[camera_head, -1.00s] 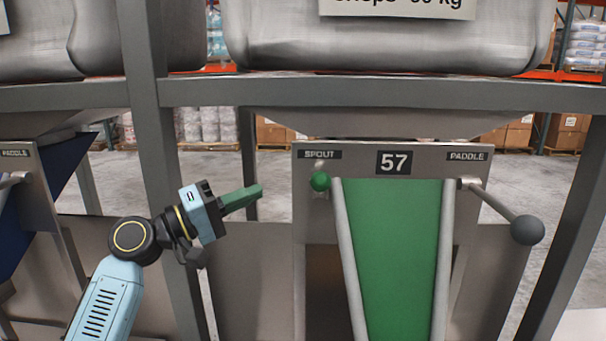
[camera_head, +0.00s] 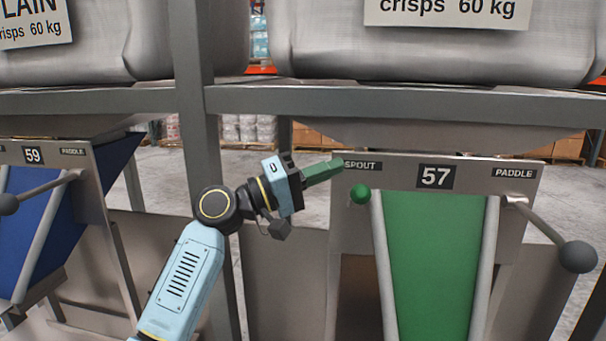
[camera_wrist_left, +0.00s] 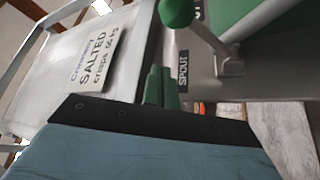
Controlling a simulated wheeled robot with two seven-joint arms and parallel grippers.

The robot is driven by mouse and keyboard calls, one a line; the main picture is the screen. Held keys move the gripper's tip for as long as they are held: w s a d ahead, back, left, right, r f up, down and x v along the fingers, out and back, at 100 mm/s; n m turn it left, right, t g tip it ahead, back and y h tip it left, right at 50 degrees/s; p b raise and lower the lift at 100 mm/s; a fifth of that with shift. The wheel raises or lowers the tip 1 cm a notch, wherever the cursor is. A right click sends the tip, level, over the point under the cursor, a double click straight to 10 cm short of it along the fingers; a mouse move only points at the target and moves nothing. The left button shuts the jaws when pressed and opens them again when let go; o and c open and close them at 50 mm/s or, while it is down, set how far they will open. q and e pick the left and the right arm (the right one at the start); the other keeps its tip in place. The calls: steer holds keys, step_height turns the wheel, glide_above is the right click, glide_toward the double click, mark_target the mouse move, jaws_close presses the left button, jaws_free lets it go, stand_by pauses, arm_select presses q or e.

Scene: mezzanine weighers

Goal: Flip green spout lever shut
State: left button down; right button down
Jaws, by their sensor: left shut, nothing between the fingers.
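The green spout lever's round knob (camera_head: 360,194) shows at the upper left of the panel of station 57, just under the SPOUT label (camera_head: 361,165). In the head view the lever points towards me, so its rod is mostly hidden behind the knob. The left wrist view shows the knob (camera_wrist_left: 177,12), the grey rod and its bracket (camera_wrist_left: 230,65). My left gripper (camera_head: 338,166) has green fingers, shut and empty. It is left of and a little above the knob in the head view, apart from it. The fingers also show in the wrist view (camera_wrist_left: 161,86). My right gripper is out of view.
A paddle lever with a dark ball (camera_head: 577,257) sticks out at the panel's right. The green chute (camera_head: 433,265) runs down between grey rails. A grey upright post (camera_head: 193,120) stands behind my left arm. Station 59 with a blue chute (camera_head: 105,185) is at left.

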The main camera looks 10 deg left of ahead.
mark_target(359, 198)
arm_select(q)
steer(key=shift+s+d+f+p, duration=0.4)
steer(key=shift+s+d, duration=0.15)
steer(key=shift+d, duration=0.2)
steer(key=shift+s+d+f+p, duration=0.25)
steer(key=shift+s+d+f, duration=0.1)
steer(key=shift+s+d, duration=0.3)
